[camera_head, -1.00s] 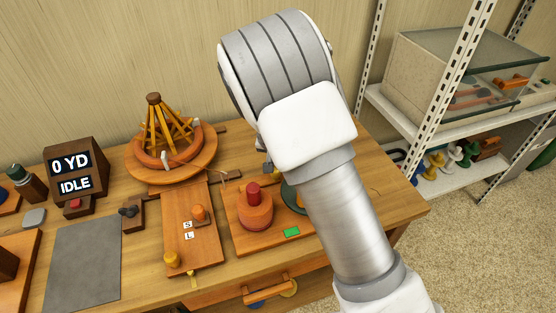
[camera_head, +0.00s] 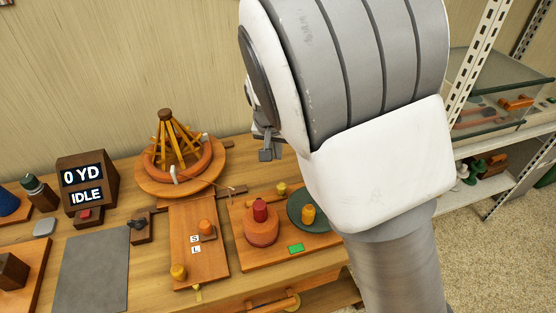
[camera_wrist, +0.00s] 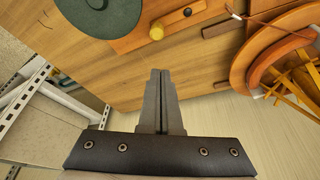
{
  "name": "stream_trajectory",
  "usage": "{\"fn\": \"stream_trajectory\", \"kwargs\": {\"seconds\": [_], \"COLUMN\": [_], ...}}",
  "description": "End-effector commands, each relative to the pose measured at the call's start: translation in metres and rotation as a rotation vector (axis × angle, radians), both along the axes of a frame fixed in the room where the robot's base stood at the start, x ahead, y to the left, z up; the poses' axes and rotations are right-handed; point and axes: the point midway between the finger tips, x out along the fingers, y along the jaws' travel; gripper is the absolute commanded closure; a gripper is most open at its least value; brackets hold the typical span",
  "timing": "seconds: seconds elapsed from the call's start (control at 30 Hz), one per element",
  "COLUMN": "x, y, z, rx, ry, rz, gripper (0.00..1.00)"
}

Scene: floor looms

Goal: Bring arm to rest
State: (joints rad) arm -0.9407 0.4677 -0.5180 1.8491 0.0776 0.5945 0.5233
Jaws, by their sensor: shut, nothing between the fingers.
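My gripper (camera_wrist: 163,82) points over the wooden bench in the wrist view, its two dark fingers together with nothing between them. In the head view a small grey part of the gripper (camera_head: 268,150) shows beside my large white and grey arm, which hides much of the right side. The gripper is above the bench and touches nothing that I can see. The wooden bench (camera_head: 130,255) stands against the wall.
A round wooden winder (camera_head: 150,180), a display box (camera_head: 85,182) reading "0 YD" and "IDLE", a board with a red-topped orange spool (camera_head: 262,232) and a green disc (camera_head: 296,208) stand on the bench. A metal shelf (camera_head: 490,188) stands at right.

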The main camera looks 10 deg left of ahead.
Motion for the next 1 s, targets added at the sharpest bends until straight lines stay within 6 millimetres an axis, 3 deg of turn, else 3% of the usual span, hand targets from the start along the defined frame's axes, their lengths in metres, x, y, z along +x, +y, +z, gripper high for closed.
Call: {"fn": "stream_trajectory", "kwargs": {"seconds": [0.13,0.47,0.67,1.0], "x": [-0.006,-0.011,-0.028,-0.088], "y": [0.001,-0.007,-0.049,-0.130], "z": [0.019,0.031,0.065,0.130], "rx": [0.001,0.010,0.069,0.153], "ry": [-0.001,0.005,0.028,0.009], "rz": [0.000,-0.005,-0.016,0.012], "gripper": [1.00,1.00,1.00,1.00]}}
